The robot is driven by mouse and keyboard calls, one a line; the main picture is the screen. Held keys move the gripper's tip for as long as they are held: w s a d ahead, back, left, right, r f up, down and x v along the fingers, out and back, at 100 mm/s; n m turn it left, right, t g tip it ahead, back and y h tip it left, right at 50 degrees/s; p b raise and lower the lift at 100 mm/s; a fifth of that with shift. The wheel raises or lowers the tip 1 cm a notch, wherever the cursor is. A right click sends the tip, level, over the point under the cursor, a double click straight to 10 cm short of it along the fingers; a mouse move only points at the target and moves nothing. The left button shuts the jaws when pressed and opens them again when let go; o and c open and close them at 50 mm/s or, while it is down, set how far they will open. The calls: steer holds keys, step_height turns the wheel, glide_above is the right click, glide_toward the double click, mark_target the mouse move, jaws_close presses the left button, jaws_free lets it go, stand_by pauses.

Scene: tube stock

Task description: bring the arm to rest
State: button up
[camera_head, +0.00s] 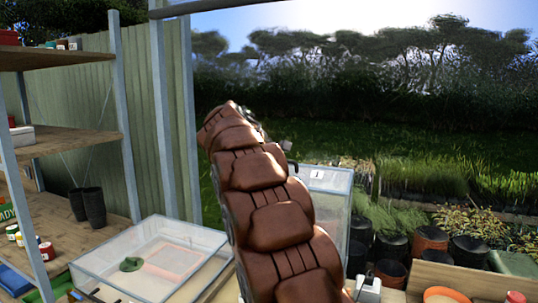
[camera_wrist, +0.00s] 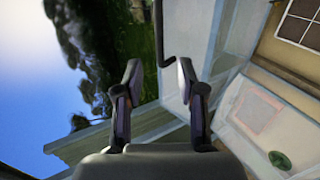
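My gripper (camera_wrist: 158,76) shows in the wrist view with its two dark fingers apart and nothing visible between them. It is open and empty. In the head view my brown segmented arm (camera_head: 275,215) rises through the middle of the picture and leans to the upper left. In that view the gripper itself is mostly hidden behind the arm's far end. The wrist view is turned on its side, with sky at the left.
A clear shallow bin (camera_head: 95,262) with a green item (camera_head: 131,264) stands left of my arm. A taller clear box (camera_head: 325,178) stands close behind the arm at right. Wooden shelves (camera_head: 75,145) are at left, pots (camera_head: 430,240) at right. Open air lies above.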

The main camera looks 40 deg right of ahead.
stand_by(0.4)
steer(key=s+a+f+m+g+y, duration=0.2)
steer(key=s+a+f, duration=0.8)
steer(key=s, duration=0.5)
steer(key=s+a+f+m+g+y+b, duration=0.1)
steer(key=s+a+f+y, duration=0.4)
steer(key=s+a+f, duration=0.6)
steer(key=s+a+f+m+g+y+b, duration=0.1)
steer(key=s+a+f+m+g+y, duration=0.2)
steer(key=s+a+f, duration=0.8)
steer(key=s+f+g, duration=0.1)
steer(key=s+g, duration=0.1)
steer(key=s, duration=0.8)
steer(key=shift+a+y, duration=0.25)
steer(key=shift+y, duration=0.05)
